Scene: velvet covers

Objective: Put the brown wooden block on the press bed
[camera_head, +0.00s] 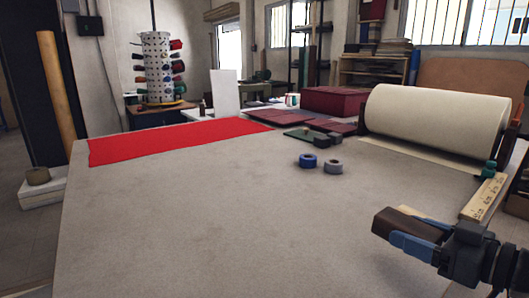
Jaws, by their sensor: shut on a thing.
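My gripper (414,228) is at the lower right, over the right part of the grey table. Its blue fingers are shut on the brown wooden block (396,224), whose dark end sticks out to the left of the fingers. The block appears raised above the table top; the exact gap cannot be told. A low green plate (297,134) with small dark and brown parts lies at the back middle of the table. I cannot tell for sure whether it is the press bed.
The grey table (220,210) is clear in its middle and front. Blue tape (307,161) and grey tape (333,167) sit before the plate. Red cloth (180,138) covers the back left. A large cream roll (435,118) and a wooden ruler (484,199) are right.

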